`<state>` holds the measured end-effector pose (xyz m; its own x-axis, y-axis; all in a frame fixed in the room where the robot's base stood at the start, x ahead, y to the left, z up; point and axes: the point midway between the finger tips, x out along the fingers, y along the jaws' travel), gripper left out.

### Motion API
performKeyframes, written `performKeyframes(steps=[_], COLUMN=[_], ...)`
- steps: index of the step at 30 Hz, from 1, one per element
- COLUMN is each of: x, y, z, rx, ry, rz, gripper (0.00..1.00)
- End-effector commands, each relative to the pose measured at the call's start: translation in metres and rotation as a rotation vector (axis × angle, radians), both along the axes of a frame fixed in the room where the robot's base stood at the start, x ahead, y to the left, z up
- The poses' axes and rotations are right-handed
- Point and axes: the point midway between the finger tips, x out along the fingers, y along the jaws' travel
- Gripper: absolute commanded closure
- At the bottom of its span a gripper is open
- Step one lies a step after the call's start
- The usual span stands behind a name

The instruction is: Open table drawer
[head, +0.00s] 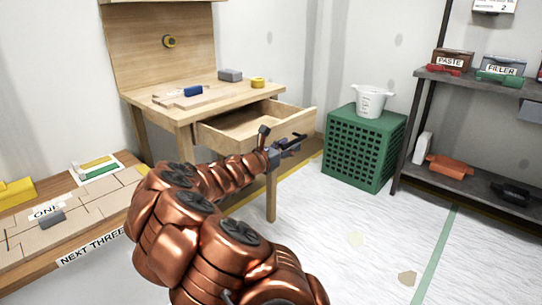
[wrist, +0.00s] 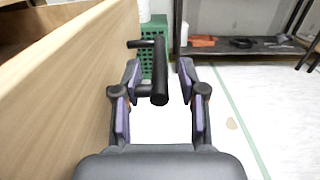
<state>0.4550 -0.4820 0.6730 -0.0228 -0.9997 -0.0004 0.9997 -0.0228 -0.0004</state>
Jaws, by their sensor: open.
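The wooden table (head: 177,105) stands against the wall, and its drawer (head: 245,127) is pulled partly out, with its empty inside showing. The drawer's pale front panel (wrist: 65,85) fills the left of the wrist view. A black bar handle (wrist: 160,80) sticks out from that panel. My gripper (wrist: 159,74) is open, with one finger on each side of the handle bar; a gap shows on the right side. In the head view my gripper (head: 285,148) is at the drawer front, partly hidden by my copper-coloured arm.
A green crate (head: 362,150) with a white bucket (head: 372,101) stands right of the table. A dark shelf (head: 465,85) is farther right. A low bench (head: 75,232) with boards is at left. A blue block (head: 193,91) and yellow tape lie on the tabletop. The white floor at right is mostly clear.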

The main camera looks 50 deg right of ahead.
Motion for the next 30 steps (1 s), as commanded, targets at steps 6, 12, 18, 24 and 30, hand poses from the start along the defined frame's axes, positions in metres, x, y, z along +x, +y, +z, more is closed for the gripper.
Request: performKeyframes(steps=[6,12,18,24,30], x=[0.003,0.002,0.003,0.004,0.003], y=[0.028,0.051,0.074,0.089,0.094], z=[0.000,0.000,-0.001,-0.001,0.000], rx=[-0.001,0.000,0.002,0.002,0.001], ry=[-0.001,0.000,0.000,-0.001,0.000], rz=[0.004,0.003,0.005,0.005,0.003], gripper=[0.59,0.59,0.59,0.59,0.59])
